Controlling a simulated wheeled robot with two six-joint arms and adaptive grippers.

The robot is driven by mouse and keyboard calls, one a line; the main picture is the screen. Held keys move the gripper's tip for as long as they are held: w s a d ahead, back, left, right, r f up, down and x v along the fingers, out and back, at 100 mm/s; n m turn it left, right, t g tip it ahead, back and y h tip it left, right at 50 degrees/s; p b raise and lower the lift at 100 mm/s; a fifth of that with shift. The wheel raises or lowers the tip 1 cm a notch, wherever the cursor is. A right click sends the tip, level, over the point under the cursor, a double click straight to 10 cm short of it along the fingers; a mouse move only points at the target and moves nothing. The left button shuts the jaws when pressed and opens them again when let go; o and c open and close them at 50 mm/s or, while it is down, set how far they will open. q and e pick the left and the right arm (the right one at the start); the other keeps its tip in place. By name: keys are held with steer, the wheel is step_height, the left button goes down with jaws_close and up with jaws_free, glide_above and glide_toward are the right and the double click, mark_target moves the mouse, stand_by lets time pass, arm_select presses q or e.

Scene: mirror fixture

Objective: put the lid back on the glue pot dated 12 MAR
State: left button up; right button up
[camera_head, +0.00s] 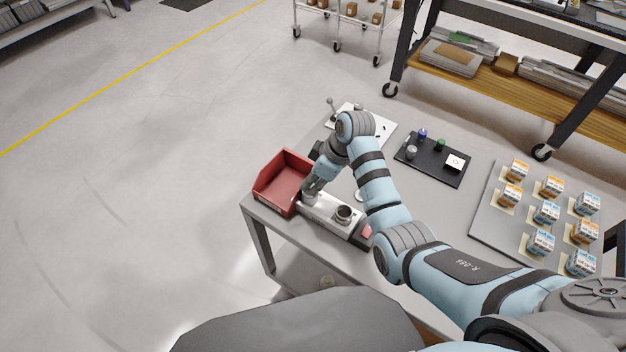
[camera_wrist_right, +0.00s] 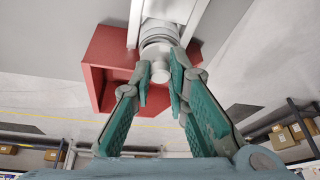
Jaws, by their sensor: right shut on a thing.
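My right gripper (camera_head: 309,190) reaches down to the left end of a white holder (camera_head: 327,216) on the table. In the right wrist view my right gripper (camera_wrist_right: 161,82) is shut on a pale round knob (camera_wrist_right: 160,68), which looks like a lid's knob. Grey-white round rings (camera_wrist_right: 158,34) lie directly behind the knob, lined up with the holder; I cannot tell whether lid and pot touch. A second round pot (camera_head: 344,212) with a dark top stands at the holder's right end. No 12 MAR date is readable. My left gripper is not in view.
A red open bin (camera_head: 270,186) stands close by the gripper on the left. A black tray (camera_head: 431,170) with small coloured items lies behind my arm. A grey board (camera_head: 484,226) with several small boxes is at right. A small red item (camera_head: 366,232) lies beside the holder.

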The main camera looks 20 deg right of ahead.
stand_by(0.3)
steer(key=shift+p, duration=0.45)
steer(key=o, duration=1.3)
steer(key=shift+r, duration=0.1)
step_height(320, 180, up, 5)
steer(key=p, duration=0.6)
steer(key=shift+r+p, duration=0.4)
steer(key=shift+r, duration=0.55)
